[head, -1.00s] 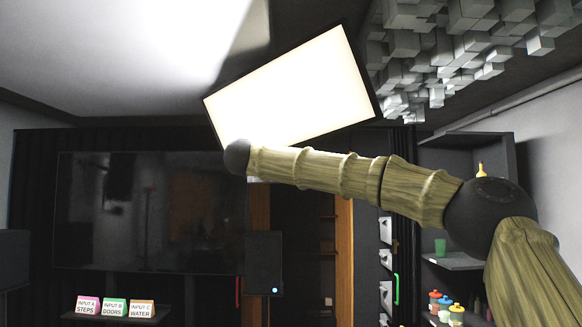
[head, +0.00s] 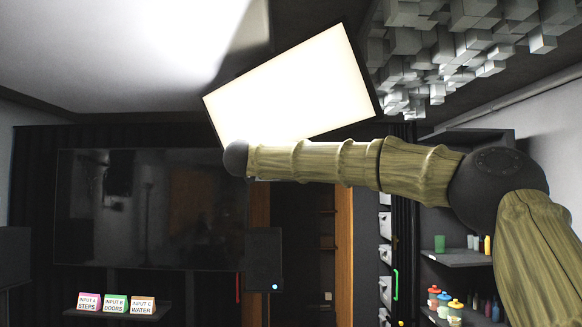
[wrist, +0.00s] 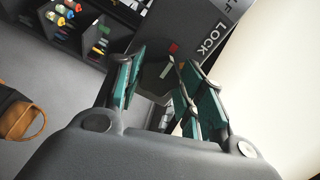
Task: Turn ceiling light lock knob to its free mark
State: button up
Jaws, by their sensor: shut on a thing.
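The ceiling light (head: 295,85) is a bright tilted rectangle with a dark frame in the head view. Its glowing face also fills the right of the wrist view (wrist: 285,75). A dark panel beside it carries the word LOCK (wrist: 207,38) and part of another word. A small red mark shows left of LOCK. My gripper (wrist: 160,78), with green finger pads, is shut on the dark lock knob (wrist: 152,76) just below that lettering. The fingers partly hide the knob, and I cannot tell its exact pointer angle. In the head view my gripper is hidden; my arm ends at the light's lower left corner.
Grey blocks (head: 440,50) hang from the ceiling at the upper right. A shelf (head: 455,257) with cups and bottles stands at the right. A large dark screen (head: 150,210) and three labelled cards (head: 115,304) are at the left. The space below the light is open.

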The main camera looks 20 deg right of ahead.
jog(key=shift+f, duration=0.1)
jog(key=o, duration=1)
jog(key=v, duration=1.2)
